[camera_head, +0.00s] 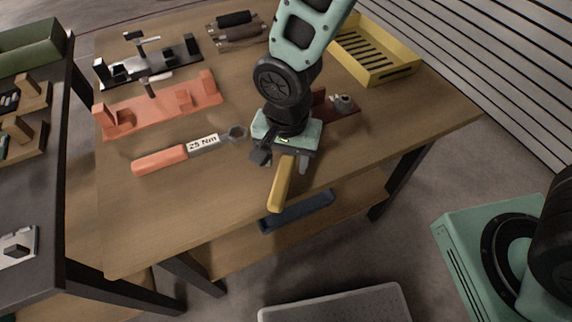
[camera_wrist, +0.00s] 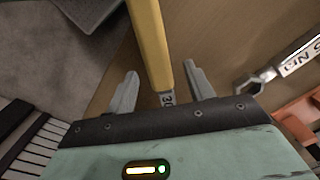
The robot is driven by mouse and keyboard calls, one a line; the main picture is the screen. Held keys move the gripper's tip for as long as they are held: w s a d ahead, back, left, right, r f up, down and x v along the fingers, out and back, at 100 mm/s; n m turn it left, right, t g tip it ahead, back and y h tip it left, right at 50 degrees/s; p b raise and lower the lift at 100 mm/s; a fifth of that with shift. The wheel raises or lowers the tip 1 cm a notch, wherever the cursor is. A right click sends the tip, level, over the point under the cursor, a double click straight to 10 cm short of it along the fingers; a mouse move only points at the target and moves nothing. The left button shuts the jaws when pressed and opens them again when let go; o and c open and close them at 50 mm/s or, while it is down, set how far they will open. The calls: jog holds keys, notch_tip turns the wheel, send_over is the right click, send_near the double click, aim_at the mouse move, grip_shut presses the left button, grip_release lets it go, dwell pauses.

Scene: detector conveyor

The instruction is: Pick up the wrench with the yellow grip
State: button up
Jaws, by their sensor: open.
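The wrench with the yellow grip (camera_head: 281,187) lies near the front edge of the wooden table, its grip end pointing toward the front. In the wrist view its yellow grip (camera_wrist: 149,42) runs down between the fingers, with a bit of its labelled shaft (camera_wrist: 167,98) showing. The rest of its head is hidden under my gripper. My gripper (camera_head: 283,164) is over the wrench. In the wrist view my gripper (camera_wrist: 160,88) is open, one finger on each side of the wrench, with gaps on both sides.
A wrench with an orange grip (camera_head: 160,161), labelled 25 Nm, lies to the left. Behind it are an orange rack (camera_head: 160,108) and a black rack (camera_head: 150,68). A yellow tray (camera_head: 372,60) stands at the back right. A dark red holder (camera_head: 345,106) sits just right of my gripper.

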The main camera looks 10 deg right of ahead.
jog(key=shift+f, duration=0.9)
jog(key=shift+c, duration=0.3)
grip_shut()
